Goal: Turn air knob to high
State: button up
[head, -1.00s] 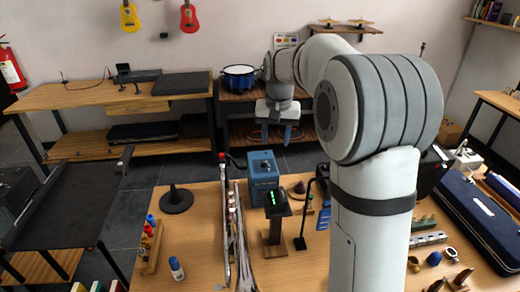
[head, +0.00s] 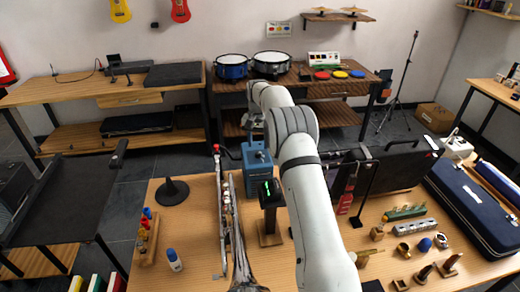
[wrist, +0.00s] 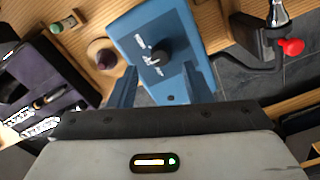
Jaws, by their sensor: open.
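A blue box (wrist: 178,28) fills the upper middle of the wrist view, with a black knob (wrist: 157,57) on its face. Small white markings sit around the knob, too blurred to read. In the head view the blue box (head: 258,182) stands on the wooden table, left of my arm. My gripper (wrist: 158,72) is open, its blue fingers either side of the knob in the picture. I cannot tell how far above the face they are. In the head view my gripper (head: 253,124) is over the box, partly hidden by my arm.
A black stand with a green display (head: 268,193) is just in front of the box. A long metal instrument (head: 228,215) lies to its left. In the wrist view a red knob (wrist: 291,47) shows at upper right.

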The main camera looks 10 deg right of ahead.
aim_at(258, 153)
jog(key=shift+f+p, duration=0.35)
jog(key=shift+f, duration=1.75)
jog(key=shift+c, duration=0.6)
